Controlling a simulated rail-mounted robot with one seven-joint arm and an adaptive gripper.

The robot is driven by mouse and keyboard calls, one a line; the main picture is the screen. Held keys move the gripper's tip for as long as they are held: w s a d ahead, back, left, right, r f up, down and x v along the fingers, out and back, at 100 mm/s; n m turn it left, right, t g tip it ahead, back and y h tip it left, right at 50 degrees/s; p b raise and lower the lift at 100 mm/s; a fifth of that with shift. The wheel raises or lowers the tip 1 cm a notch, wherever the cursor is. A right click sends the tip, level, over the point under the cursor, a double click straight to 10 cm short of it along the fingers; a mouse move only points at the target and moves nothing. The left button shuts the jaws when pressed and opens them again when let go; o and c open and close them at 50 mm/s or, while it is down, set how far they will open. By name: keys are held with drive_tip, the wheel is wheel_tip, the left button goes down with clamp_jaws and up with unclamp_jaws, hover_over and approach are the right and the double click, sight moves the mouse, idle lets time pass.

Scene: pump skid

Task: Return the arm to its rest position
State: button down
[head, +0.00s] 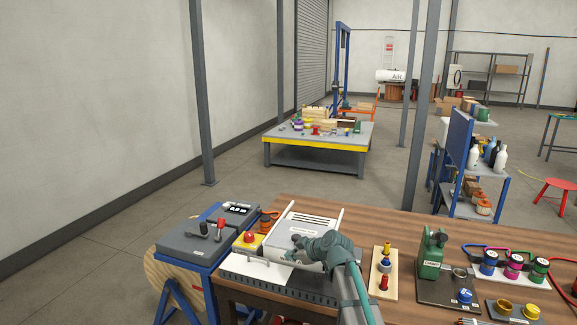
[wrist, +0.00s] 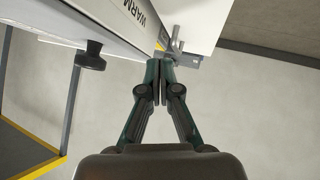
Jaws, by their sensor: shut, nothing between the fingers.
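My arm (head: 345,275) reaches in from the bottom of the head view, over the wooden workbench, and bends left in front of a white box-like unit (head: 311,222). In the wrist view my gripper (wrist: 160,78) is shut and its two fingers meet with nothing between them. A white panel (wrist: 115,18) lettered "WARM" is close by at the upper left, with a black knob (wrist: 90,55) on it. A small metal bracket (wrist: 176,47) shows just beyond the fingertips; I cannot tell whether they touch it. In the head view the fingertips are hard to make out.
The workbench (head: 420,222) also holds a peg board (head: 383,273) with coloured pieces, a green device (head: 431,254) and several coloured pots on the right. A grey control box (head: 210,238) with levers stands left.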

drive_tip(key=s+a+f+g+y, duration=0.15)
drive_tip(key=s+a+f, duration=0.3)
drive_tip(key=a, duration=0.45)
drive_tip(key=s+d+f+m+g+h+p, duration=0.1)
drive_tip(key=s+d+f+m+g+h, duration=0.1)
drive_tip(key=s+d+f, duration=0.5)
drive_tip(key=s+d+f+m+g+h, duration=0.15)
drive_tip(key=s+f, duration=0.35)
drive_tip(key=f, duration=0.6)
drive_tip(key=s+d+f+m+g+h+p, duration=0.1)
drive_tip(key=s+d+f+m+g, duration=0.1)
drive_tip(key=s+d+f, duration=0.5)
drive_tip(key=s+d+f+m+g+h, duration=0.1)
drive_tip(key=s+d+f+m+g, duration=0.1)
drive_tip(key=s, duration=1)
drive_tip(key=s+d+f+m+g+h+p, duration=0.1)
drive_tip(key=s+d+f+m+g, duration=0.2)
drive_tip(key=s+f, duration=0.4)
drive_tip(key=s+d+f+m+g+h+p, duration=0.1)
drive_tip(key=s+d+f, duration=0.4)
drive_tip(key=s, duration=1.2)
drive_tip(key=shift+s+f+m+g+h, duration=0.2)
drive_tip(key=shift+s+m+g+h, duration=0.15)
drive_tip(key=shift+m+g+h, duration=0.4)
